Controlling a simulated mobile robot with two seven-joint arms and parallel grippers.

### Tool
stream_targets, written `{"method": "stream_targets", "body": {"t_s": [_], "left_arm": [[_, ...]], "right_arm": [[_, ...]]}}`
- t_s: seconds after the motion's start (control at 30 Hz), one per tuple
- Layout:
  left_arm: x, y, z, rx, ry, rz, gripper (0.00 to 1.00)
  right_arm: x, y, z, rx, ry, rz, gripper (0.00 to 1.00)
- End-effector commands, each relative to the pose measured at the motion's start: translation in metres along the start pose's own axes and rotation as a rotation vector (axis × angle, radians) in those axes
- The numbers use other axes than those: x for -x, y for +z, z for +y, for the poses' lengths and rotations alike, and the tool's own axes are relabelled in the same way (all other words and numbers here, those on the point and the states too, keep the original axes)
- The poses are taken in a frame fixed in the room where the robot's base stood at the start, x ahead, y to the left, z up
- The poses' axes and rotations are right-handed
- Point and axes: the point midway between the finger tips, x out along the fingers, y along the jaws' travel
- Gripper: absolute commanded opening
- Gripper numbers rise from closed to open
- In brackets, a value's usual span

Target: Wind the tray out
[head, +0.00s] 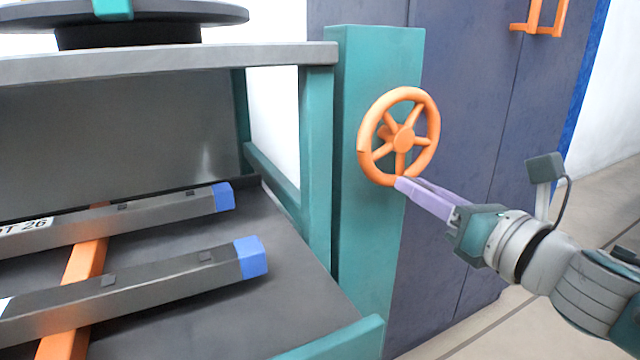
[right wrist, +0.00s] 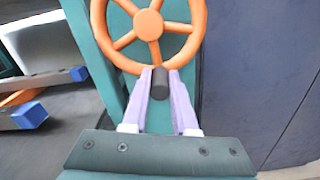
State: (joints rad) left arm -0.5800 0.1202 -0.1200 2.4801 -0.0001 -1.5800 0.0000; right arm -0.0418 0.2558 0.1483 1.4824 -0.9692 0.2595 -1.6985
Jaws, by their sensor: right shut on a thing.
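An orange spoked handwheel (head: 403,137) stands on the side of a teal post (head: 370,235); it also shows in the right wrist view (right wrist: 149,25). A dark knob (right wrist: 160,84) sits at the bottom of its rim. My right gripper (head: 402,184) has its lilac fingers shut on this knob, one on each side, as the right wrist view (right wrist: 161,78) shows. The tray cannot be told for sure; a dark flat bed (head: 225,290) left of the post carries two grey bars with blue ends (head: 130,290) over an orange crosspiece (head: 85,262). My left gripper is not in view.
A grey shelf (head: 170,62) on teal legs stands above the bed, with a dark round turntable (head: 130,15) on top. A teal rail (head: 335,342) edges the bed at the front. Dark blue cabinet doors (head: 465,130) stand behind the wheel. Open floor (head: 590,215) lies to the right.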

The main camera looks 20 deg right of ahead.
Motion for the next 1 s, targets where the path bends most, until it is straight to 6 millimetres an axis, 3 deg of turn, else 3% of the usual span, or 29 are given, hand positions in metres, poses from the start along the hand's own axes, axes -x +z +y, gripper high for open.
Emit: {"method": "stream_targets", "body": {"t_s": [0.03, 0.07, 0.3, 0.67, 1.0], "left_arm": [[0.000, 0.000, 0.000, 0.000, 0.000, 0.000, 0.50], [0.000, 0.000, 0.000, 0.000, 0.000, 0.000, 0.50], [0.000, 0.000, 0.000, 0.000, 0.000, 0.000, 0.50], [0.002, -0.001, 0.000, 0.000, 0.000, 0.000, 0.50], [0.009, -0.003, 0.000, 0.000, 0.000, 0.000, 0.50]], "right_arm": [[0.000, 0.000, 0.000, 0.000, -0.001, 0.000, 0.00], [0.000, 0.000, 0.000, 0.000, 0.000, 0.000, 0.28], [0.000, 0.000, 0.000, -0.001, 0.000, -0.001, 0.55], [0.007, 0.000, 0.000, -0.003, 0.000, 0.000, 0.56], [0.070, 0.000, 0.000, -0.003, -0.002, 0.003, 0.56]]}}
